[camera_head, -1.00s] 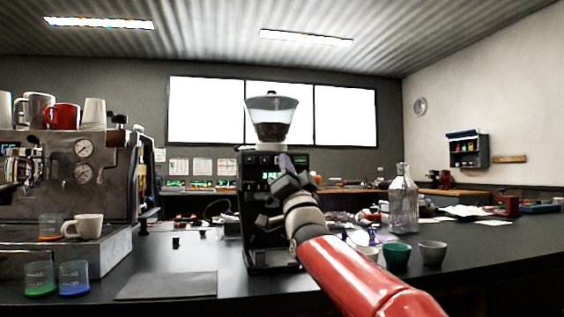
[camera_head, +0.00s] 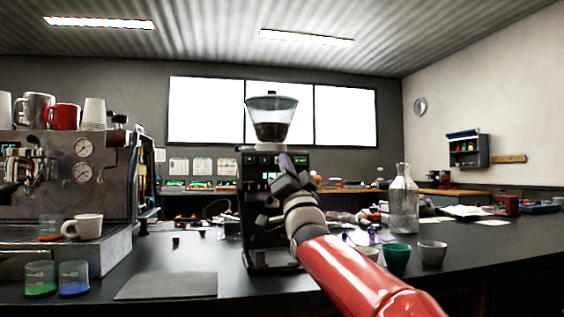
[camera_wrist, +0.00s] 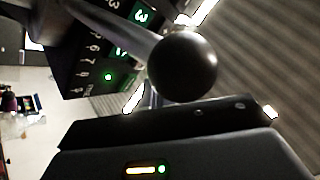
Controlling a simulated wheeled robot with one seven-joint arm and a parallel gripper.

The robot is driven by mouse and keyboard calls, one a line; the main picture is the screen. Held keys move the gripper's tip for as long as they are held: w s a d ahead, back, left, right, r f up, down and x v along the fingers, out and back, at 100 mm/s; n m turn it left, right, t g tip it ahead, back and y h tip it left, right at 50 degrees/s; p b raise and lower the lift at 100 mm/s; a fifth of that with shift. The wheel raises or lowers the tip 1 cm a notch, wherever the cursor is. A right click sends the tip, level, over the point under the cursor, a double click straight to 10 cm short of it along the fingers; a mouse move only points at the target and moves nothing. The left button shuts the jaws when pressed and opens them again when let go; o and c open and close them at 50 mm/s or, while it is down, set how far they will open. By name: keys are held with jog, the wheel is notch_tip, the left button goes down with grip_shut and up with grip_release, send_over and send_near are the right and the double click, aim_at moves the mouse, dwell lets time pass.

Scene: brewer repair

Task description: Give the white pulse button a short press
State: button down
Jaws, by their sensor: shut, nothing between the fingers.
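The black grinder (camera_head: 258,160), with a clear bean hopper (camera_head: 271,118) on top, stands on the dark counter. My gripper (camera_head: 286,161) is in front of its upper front panel, shut and empty, with its tips pointing up. I cannot tell whether the tips touch the panel. I cannot make out the white pulse button; my gripper and wrist cover part of the panel. In the wrist view the panel (camera_wrist: 85,75) appears turned, with digits and a small green light. A dark ball on a grey rod (camera_wrist: 182,67) partly blocks that view.
A steel espresso machine (camera_head: 110,185) stands left, with a white cup (camera_head: 87,227) on it. Glass beakers (camera_head: 74,278) and a grey mat (camera_head: 168,286) lie in front. Right of my arm are a glass bottle (camera_head: 404,205) and small cups (camera_head: 397,257).

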jog(key=shift+w+a, duration=0.1)
jog(key=shift+w, duration=0.35)
jog(key=shift+w+a+p, duration=0.1)
jog(key=shift+w+p, duration=0.25)
dwell(0.6)
jog(key=shift+s, duration=0.1)
dwell(2.2)
jog(key=shift+s+d+b, duration=0.2)
jog(key=shift+s+b, duration=0.5)
jog(key=shift+b, duration=0.15)
